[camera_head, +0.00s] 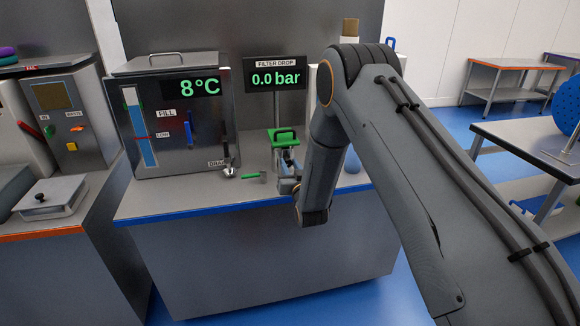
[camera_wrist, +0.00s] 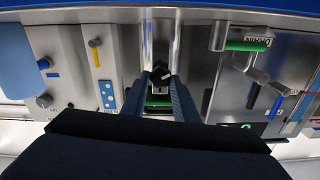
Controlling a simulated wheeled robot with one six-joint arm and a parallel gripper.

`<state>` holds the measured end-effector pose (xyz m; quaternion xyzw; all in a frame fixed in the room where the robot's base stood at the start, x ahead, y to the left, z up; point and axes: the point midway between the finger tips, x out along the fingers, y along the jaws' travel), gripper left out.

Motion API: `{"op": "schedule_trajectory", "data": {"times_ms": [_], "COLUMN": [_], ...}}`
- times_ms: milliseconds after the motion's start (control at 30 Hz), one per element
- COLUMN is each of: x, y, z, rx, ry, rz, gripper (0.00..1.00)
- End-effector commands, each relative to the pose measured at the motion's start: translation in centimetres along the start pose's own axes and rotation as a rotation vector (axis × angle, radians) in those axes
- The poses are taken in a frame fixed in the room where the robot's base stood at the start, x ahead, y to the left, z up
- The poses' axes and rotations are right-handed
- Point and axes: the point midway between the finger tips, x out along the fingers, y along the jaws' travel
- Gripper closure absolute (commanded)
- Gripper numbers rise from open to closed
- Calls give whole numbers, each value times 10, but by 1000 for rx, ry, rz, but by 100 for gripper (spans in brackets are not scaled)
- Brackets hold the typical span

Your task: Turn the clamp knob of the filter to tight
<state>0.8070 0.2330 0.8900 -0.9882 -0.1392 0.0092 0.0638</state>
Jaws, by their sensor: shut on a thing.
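The filter (camera_head: 286,138) stands on the steel counter, with a green top and a black handle, partly hidden by my arm. In the wrist view the dark clamp knob (camera_wrist: 161,74) with a white pointer mark sits between my fingertips. My gripper (camera_wrist: 160,80) is shut on the knob, one dark blue finger at each side. The pointer lies roughly sideways, towards the right finger. The tight and loose marks cannot be read. Part of the filter's green top (camera_wrist: 158,101) shows between the fingers. In the head view my forearm hides the knob.
The steel tank (camera_head: 175,115) reads 8°C and stands left of the filter. The filter drop display (camera_head: 277,78) reads 0.0 bar behind it. The counter's blue front edge (camera_head: 200,213) is clear.

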Motion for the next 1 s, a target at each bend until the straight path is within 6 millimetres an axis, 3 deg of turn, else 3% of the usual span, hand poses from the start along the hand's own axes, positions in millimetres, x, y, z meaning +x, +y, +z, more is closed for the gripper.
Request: {"op": "schedule_trajectory", "data": {"times_ms": [367, 1000], "x": [1, 1], "y": [2, 4], "z": [1, 2], "rx": [227, 835], "ry": [1, 3], "rz": [0, -1], "gripper": [96, 96]}}
